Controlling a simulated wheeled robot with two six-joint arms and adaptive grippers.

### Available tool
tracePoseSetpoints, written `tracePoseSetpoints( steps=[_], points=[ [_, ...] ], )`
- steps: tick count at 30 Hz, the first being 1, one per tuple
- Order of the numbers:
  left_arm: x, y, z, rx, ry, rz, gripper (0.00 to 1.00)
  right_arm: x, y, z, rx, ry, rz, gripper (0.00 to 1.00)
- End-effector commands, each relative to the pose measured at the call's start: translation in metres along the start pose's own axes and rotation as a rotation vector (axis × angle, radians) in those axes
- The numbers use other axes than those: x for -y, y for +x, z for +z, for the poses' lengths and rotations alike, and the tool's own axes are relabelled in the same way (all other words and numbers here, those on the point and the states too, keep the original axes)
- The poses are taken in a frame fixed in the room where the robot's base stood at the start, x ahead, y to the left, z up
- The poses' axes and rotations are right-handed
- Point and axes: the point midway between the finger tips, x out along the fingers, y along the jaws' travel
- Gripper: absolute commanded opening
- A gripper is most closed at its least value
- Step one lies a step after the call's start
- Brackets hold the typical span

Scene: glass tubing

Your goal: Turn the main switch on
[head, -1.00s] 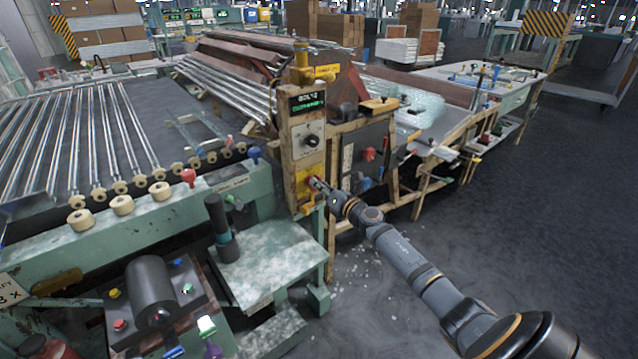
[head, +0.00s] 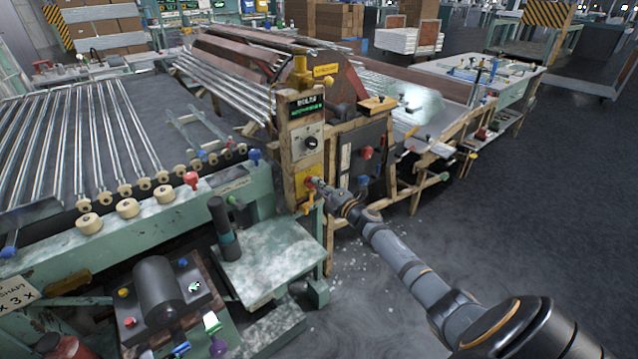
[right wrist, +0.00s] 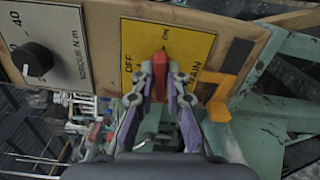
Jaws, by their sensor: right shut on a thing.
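The main switch is a red handle (right wrist: 160,72) on a yellow plate (right wrist: 195,45) marked OFF, ON and MAIN in the right wrist view. The handle lines up with the ON mark in that picture, with the OFF mark to its left. My right gripper (right wrist: 160,80) is shut on the handle, one finger on each side. In the head view the right gripper (head: 315,183) is at the yellow plate low on the beige control post (head: 308,160). The arm hides part of the switch there. My left gripper is not in view.
A black torque knob (right wrist: 37,58) and an orange bracket (right wrist: 222,92) flank the plate. A green bench (head: 262,255) stands left of the post, and a dark panel with a red knob (head: 366,153) stands right. Open floor (head: 520,210) lies to the right.

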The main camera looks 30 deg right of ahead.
Motion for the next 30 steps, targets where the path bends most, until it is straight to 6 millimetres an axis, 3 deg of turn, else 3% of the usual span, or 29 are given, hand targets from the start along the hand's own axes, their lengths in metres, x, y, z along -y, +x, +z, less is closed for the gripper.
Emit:
tracePoseSetpoints(
  steps=[9, 26, 27, 30],
  points=[
    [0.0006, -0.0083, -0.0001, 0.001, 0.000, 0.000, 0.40, 0.0009, -0.0001, 0.0008, 0.002, 0.125, -0.001, 0.00],
    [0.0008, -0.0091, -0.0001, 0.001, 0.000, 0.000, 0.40, 0.0022, -0.0002, 0.0006, 0.002, 0.156, -0.002, 0.00],
    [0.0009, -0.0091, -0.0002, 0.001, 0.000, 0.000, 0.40, 0.0023, -0.0002, 0.0006, 0.002, 0.156, -0.002, 0.14],
    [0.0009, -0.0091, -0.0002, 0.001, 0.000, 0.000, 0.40, 0.0022, -0.0002, 0.0005, 0.001, 0.155, -0.002, 0.28]
  ],
)
